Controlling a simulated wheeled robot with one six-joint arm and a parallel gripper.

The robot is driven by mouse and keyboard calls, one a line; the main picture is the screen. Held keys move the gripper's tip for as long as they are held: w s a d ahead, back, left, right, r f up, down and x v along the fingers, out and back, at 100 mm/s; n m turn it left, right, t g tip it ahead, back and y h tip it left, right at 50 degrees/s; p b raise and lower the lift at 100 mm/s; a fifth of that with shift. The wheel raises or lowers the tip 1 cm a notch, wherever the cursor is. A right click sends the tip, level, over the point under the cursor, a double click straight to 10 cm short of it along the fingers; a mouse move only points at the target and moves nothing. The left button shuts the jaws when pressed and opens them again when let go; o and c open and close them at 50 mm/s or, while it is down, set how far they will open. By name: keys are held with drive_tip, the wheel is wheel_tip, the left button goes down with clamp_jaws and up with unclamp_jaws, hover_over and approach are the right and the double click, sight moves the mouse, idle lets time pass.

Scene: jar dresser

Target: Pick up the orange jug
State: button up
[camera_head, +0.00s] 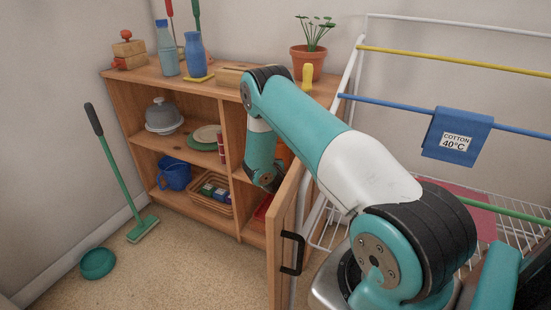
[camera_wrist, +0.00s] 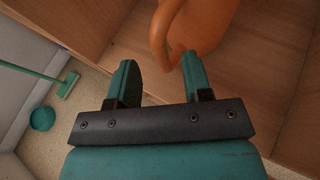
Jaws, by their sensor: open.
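The orange jug (camera_wrist: 208,22) stands on a wooden shelf at the top of the wrist view, with its curved handle (camera_wrist: 160,38) towards my gripper. Its top is cut off by the frame. In the head view only a small orange patch of it (camera_head: 285,153) shows behind my arm, inside the right compartment of the dresser. My gripper (camera_wrist: 160,72) is open and empty, with its two teal fingers apart. The handle's lower end is just beyond the gap, near the right finger. I cannot tell whether they touch. In the head view the fingers are hidden.
The wooden dresser (camera_head: 215,88) has an open door (camera_head: 288,240) near my arm. A drying rack (camera_head: 350,85) with a blue cloth (camera_head: 457,134) stands at right. A green broom (camera_head: 120,180) and teal bowl (camera_head: 97,263) are at left. The floor before the dresser is clear.

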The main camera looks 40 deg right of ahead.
drive_tip(key=x, duration=0.3)
drive_tip(key=shift+w+d+f+b, duration=0.15)
drive_tip(key=shift+d+f+b, duration=0.05)
drive_tip(key=shift+b, duration=0.1)
drive_tip(key=shift+c, duration=0.2)
drive_tip(key=shift+r, duration=0.15)
clamp_jaws()
